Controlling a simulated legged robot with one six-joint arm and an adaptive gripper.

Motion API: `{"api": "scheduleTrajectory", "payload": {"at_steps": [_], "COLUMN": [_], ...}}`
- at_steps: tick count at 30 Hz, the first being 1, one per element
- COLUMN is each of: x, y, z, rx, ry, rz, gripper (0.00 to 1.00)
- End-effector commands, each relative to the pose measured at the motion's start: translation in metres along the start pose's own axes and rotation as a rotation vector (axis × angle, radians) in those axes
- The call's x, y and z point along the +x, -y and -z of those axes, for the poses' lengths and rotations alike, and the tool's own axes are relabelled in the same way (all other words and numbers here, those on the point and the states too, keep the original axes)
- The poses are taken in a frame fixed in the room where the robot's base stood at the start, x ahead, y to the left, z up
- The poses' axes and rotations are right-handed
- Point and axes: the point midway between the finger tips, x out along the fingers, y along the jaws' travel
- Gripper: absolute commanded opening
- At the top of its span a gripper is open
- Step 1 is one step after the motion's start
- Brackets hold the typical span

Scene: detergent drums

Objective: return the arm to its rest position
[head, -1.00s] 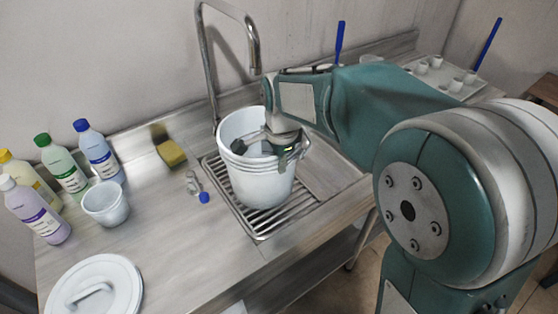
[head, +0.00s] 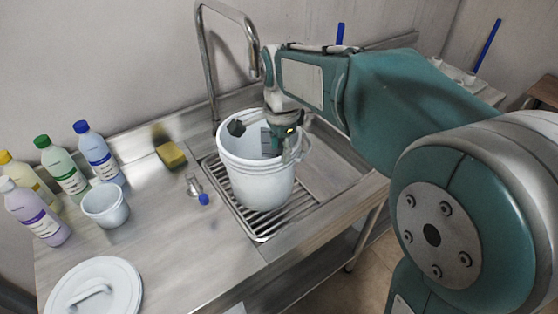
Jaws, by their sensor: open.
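My gripper (head: 283,145) is at the right side of the mouth of a white bucket (head: 258,185), pointing down, with its fingers partly inside or in front of the rim. I cannot tell whether it touches the rim. The jaws are open and I see nothing held between them. A dark object (head: 236,128) shows at the bucket's left inner rim. My teal arm reaches in from the right side of the picture.
The bucket stands on a slatted drain grate (head: 262,228) under a tall faucet (head: 203,60).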

Motion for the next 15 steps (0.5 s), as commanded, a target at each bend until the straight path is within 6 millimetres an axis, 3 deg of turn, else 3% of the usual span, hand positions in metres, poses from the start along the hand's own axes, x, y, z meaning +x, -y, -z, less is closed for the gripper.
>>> {"api": "scheduleTrajectory", "payload": {"at_steps": [6, 15], "x": [-0.043, -0.064], "y": [0.001, 0.001], "z": [0.0, 0.0], "rx": [0.0, 0.0], "ry": [-0.001, 0.0], "rz": [0.002, -0.001], "gripper": [0.54, 0.54]}}
